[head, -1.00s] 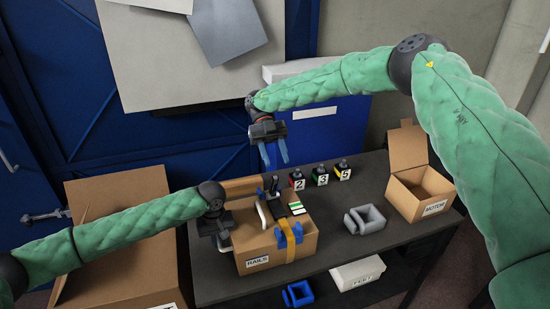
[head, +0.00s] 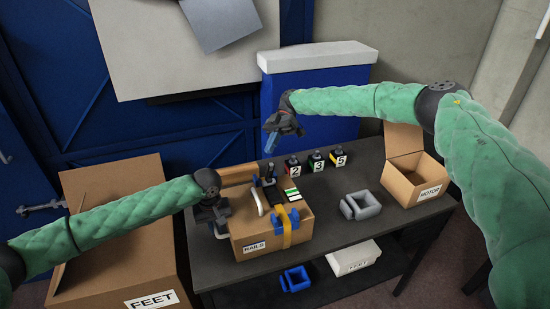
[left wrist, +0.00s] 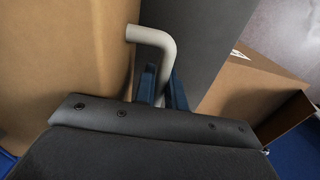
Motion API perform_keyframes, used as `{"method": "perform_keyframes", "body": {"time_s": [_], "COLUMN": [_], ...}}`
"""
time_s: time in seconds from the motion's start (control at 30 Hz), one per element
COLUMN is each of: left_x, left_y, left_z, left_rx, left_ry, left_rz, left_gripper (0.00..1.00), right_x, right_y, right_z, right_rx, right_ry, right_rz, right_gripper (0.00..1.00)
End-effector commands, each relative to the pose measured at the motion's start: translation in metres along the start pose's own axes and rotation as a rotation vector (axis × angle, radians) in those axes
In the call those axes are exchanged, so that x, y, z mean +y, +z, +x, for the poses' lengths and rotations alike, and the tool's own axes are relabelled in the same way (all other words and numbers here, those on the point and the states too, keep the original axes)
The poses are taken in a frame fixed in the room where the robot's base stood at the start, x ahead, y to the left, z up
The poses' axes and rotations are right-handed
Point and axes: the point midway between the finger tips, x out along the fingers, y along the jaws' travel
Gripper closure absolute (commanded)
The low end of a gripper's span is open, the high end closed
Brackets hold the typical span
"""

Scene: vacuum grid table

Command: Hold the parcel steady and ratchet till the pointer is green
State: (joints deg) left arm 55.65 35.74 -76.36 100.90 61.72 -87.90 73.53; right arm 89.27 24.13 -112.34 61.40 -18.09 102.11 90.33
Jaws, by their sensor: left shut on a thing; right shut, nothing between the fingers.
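The parcel (head: 266,240) is a brown box labelled RAILS, with a yellow strap (head: 287,236) around it. A black upright lever (head: 270,173) stands on top, beside a small green-and-white panel (head: 292,195) and a blue piece (head: 296,215). The pointer is too small to make out. My left gripper (head: 219,230) is at the parcel's left side, shut on a pale bent handle (left wrist: 155,43), seen between blue fingers (left wrist: 162,88) in the left wrist view. My right gripper (head: 272,145) is shut and empty, above and apart from the lever, fingers tilted down.
Blocks numbered 2 (head: 293,167), 3 (head: 315,161) and 5 (head: 338,157) stand behind the parcel. A grey holder (head: 361,207) and an open MOTOR box (head: 416,190) are to the right. A FEET box (head: 110,240) stands left of the dark table (head: 330,222).

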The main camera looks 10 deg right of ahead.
Motion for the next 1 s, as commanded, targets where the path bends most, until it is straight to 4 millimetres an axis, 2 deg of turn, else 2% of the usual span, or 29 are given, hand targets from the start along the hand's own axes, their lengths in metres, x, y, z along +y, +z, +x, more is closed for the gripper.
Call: {"method": "perform_keyframes", "body": {"time_s": [0.3, 0.6, 0.8, 1.0], "left_x": [0.000, 0.000, 0.000, 0.000], "left_y": [0.000, 0.000, 0.000, 0.000], "left_z": [-0.001, -0.001, -0.001, -0.001], "left_rx": [0.000, 0.000, 0.000, 0.000], "left_ry": [0.001, 0.001, 0.001, 0.001], "left_rz": [0.000, 0.000, 0.000, 0.000], "left_gripper": [1.00, 1.00, 1.00, 1.00], "right_x": [0.001, -0.007, -0.010, -0.005], "right_y": [0.032, 0.061, 0.069, 0.063], "right_z": [-0.040, -0.080, -0.091, -0.080], "right_rx": [0.287, 0.545, 0.620, 0.628], "right_ry": [0.139, 0.165, 0.158, 0.155], "right_rz": [0.413, 0.738, 0.828, 0.841], "right_gripper": [1.00, 1.00, 1.00, 1.00]}}
